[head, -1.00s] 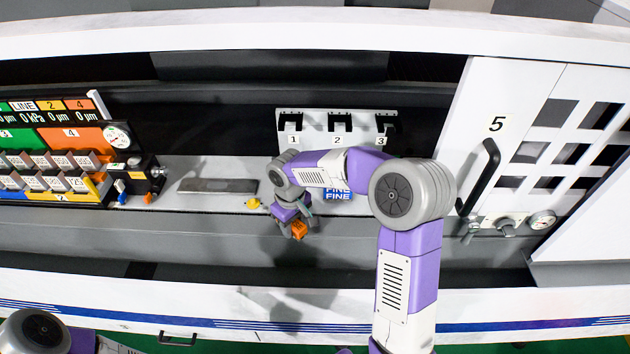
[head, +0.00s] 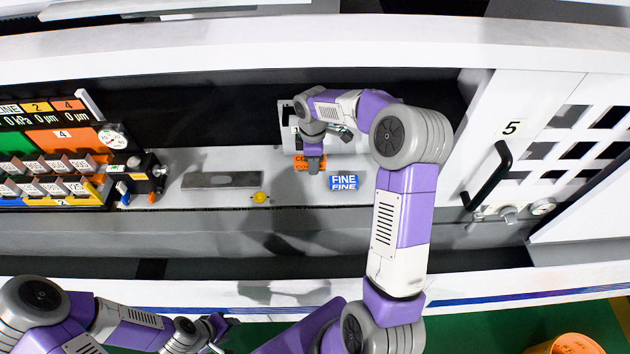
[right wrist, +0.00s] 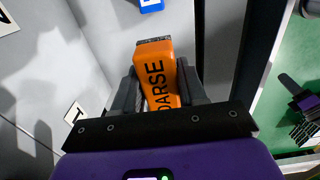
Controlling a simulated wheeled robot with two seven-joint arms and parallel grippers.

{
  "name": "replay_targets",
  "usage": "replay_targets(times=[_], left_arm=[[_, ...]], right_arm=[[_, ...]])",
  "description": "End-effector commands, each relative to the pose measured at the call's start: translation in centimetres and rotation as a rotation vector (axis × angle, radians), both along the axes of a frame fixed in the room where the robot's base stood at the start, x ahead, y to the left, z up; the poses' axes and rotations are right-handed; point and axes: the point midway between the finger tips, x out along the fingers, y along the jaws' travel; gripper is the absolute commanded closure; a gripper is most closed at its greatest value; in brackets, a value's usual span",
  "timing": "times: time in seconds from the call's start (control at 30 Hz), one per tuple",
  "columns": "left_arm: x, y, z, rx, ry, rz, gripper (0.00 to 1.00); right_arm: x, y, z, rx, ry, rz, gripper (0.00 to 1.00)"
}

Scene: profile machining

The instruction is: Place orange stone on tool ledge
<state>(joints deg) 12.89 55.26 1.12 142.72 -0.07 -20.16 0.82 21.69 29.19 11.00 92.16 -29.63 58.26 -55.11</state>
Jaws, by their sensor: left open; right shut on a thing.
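My right gripper (head: 312,163) is shut on the orange stone (head: 303,162) over the grey tool ledge (head: 385,176). In the right wrist view the orange stone (right wrist: 155,75) sits between the two fingers (right wrist: 158,95), and dark lettering ending in "ARSE" shows on it. I cannot tell whether the stone touches the ledge. A blue stone (head: 343,181) marked "FINE" lies on the ledge, right of the orange stone; part of it shows in the right wrist view (right wrist: 150,4). My left gripper (head: 218,330) is open and empty at the lower left, away from the ledge.
A flat grey metal bar (head: 221,180) and a small yellow part (head: 260,198) lie on the ledge to the left. A control panel (head: 55,155) stands at far left. A white door with a black handle (head: 489,178) is at right. An orange bin (head: 568,344) stands lower right.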

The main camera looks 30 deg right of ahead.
Motion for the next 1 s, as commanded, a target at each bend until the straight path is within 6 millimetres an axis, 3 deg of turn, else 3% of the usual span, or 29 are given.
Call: replay_targets(times=[0.03,0.2,0.47,0.7,1.0], left_arm=[[0.0,0.0,-0.1,0.0,0.0,0.0,0.57],[0.0,0.0,-0.1,0.0,0.0,0.0,0.57],[0.0,0.0,-0.1,0.0,0.0,0.0,0.57],[0.0,0.0,-0.1,0.0,0.0,0.0,0.57],[0.0,0.0,-0.2,0.0,-0.001,0.0,0.57]], right_arm=[[-0.1,0.0,-1.5,0.002,0.005,0.001,0.92],[-0.1,0.1,-4.7,0.001,0.002,0.001,0.92],[0.0,0.0,-6.7,0.0,0.0,-0.001,0.92],[0.0,0.1,-10.1,0.001,0.001,0.0,0.92],[0.0,0.0,-10.4,-0.001,-0.001,0.0,0.92]])
